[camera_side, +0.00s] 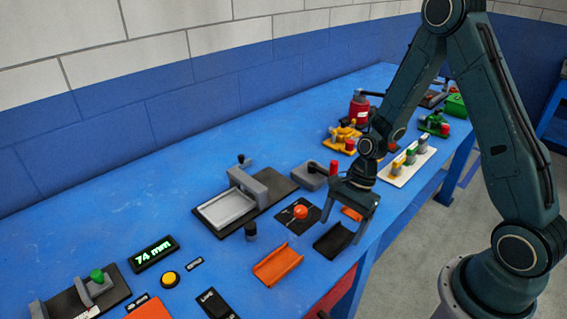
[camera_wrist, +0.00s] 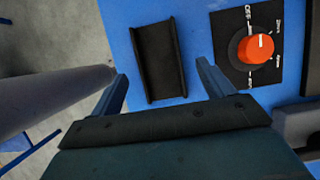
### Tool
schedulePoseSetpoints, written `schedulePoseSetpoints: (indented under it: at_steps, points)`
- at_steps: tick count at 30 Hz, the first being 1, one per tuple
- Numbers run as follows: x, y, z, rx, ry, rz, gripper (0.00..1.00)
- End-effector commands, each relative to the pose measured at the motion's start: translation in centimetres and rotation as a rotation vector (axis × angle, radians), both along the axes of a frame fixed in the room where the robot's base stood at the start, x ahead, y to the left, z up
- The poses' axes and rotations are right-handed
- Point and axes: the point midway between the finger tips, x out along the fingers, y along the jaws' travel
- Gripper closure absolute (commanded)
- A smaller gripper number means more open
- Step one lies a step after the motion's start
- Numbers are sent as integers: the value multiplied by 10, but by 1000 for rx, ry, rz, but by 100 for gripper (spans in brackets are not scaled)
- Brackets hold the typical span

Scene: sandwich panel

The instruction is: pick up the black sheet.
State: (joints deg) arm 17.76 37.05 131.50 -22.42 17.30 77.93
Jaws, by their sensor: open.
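The black sheet (camera_side: 331,241) lies on the blue bench near its front edge, a channel shape with raised sides. In the wrist view the black sheet (camera_wrist: 160,58) is seen from above, its long side running away from my gripper, its near end close to the gripper body. My gripper (camera_side: 344,222) is above the bench over the sheet's far side in the side view. In the wrist view my gripper (camera_wrist: 162,73) is open and empty, with one finger on each side of the sheet and clear room between. The height of the fingertips over the bench is hard to tell.
An orange-red knob (camera_side: 300,211) on a black dial plate stands close beside the sheet; it also shows in the wrist view (camera_wrist: 256,48). An orange channel sheet (camera_side: 278,264) lies to the left. A grey press fixture (camera_side: 228,208) stands behind. The bench's front edge is close.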

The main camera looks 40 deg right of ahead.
Motion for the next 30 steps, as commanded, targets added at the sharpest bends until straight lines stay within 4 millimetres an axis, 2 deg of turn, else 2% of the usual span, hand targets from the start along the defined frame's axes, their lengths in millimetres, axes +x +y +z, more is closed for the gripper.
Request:
schedulePoseSetpoints:
  at_steps: [7,24,30]
  points:
    - [0,7,-18,1,1,-1,20]
    - [0,8,-19,1,0,-1,20]
    - [0,8,-19,1,0,-1,59]
